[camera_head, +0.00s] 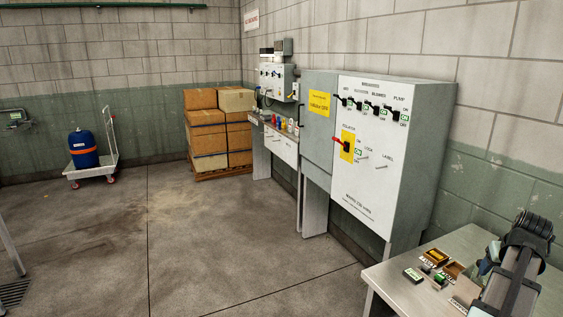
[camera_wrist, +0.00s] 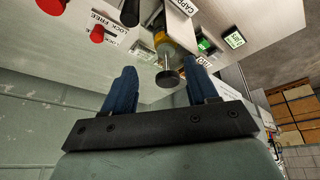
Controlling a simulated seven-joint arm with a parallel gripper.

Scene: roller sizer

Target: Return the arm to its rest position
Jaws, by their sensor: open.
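My gripper (camera_wrist: 163,68) shows in the wrist view with its two blue fingers spread apart. Nothing is held between them. A round dark-faced knob on a metal stem (camera_wrist: 167,77) appears in the gap between the fingers; whether it touches them I cannot tell, but a gap shows on each side. In the head view my dark arm reaches over the grey table at the lower right.
The wrist view shows red knobs (camera_wrist: 52,6) beside a "LOCK FREE" label and a green-lit tag (camera_wrist: 235,39). The head view shows the table (camera_head: 397,293) with small trays (camera_head: 436,256), a breaker cabinet (camera_head: 385,150), stacked boxes (camera_head: 207,118) and open floor (camera_head: 200,230).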

